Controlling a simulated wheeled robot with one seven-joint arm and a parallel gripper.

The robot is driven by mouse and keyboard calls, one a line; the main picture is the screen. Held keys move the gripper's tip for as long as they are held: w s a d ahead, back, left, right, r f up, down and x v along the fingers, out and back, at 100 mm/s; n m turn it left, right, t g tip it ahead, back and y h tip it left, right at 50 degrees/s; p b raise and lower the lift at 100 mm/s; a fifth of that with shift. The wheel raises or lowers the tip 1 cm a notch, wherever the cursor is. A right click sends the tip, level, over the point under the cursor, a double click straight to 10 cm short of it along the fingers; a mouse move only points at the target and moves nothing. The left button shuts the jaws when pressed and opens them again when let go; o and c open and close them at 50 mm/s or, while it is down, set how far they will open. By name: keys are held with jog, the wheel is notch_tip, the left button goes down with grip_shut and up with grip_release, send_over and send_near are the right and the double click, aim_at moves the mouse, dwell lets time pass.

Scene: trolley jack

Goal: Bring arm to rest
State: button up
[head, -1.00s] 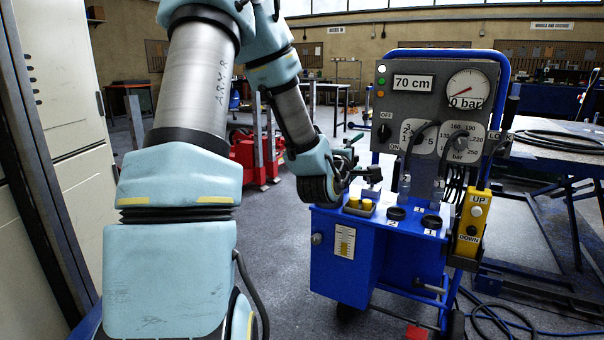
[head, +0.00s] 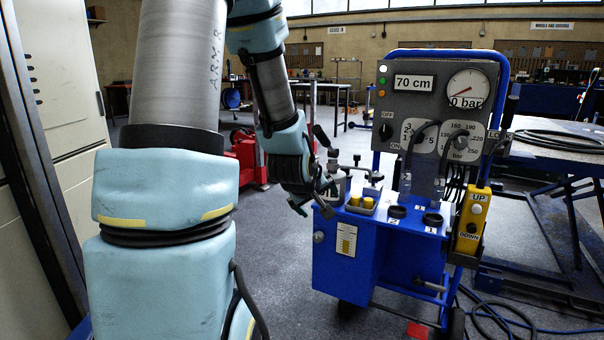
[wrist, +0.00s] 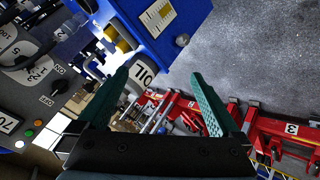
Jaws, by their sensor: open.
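My arm stands at the left of the head view, and my gripper (head: 314,201) is at its lower end, just left of the blue trolley's top (head: 335,225). In the wrist view my gripper (wrist: 165,98) has its two green fingers spread wide. Nothing is held between them. Behind the fingers, a bottle marked OIL (wrist: 140,78) and red jacks (wrist: 185,110) on the floor show farther off. In the head view the fingers are small and dark, so their gap is hard to see there.
The grey control panel (head: 432,85) rises above the blue trolley, with a yellow UP/DOWN pendant (head: 471,222) on its right. A pale cabinet (head: 55,130) stands close on the left. A red jack (head: 248,158) is behind my arm. Blue cables lie on the floor at right.

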jog(key=s+a+f+m+g+y, duration=0.1)
jog(key=s+a+m+g+y, duration=0.15)
jog(key=s+a+g, duration=0.4)
jog(key=s+a+f+m+g+y, duration=0.1)
jog(key=s+a+m, duration=0.25)
jog(key=s, duration=0.65)
notch_tip(320, 180, up, 24)
jog(key=p, duration=2.3)
jog(key=shift+a+f, duration=0.25)
jog(key=shift+a, duration=0.1)
jog(key=shift+w, duration=0.1)
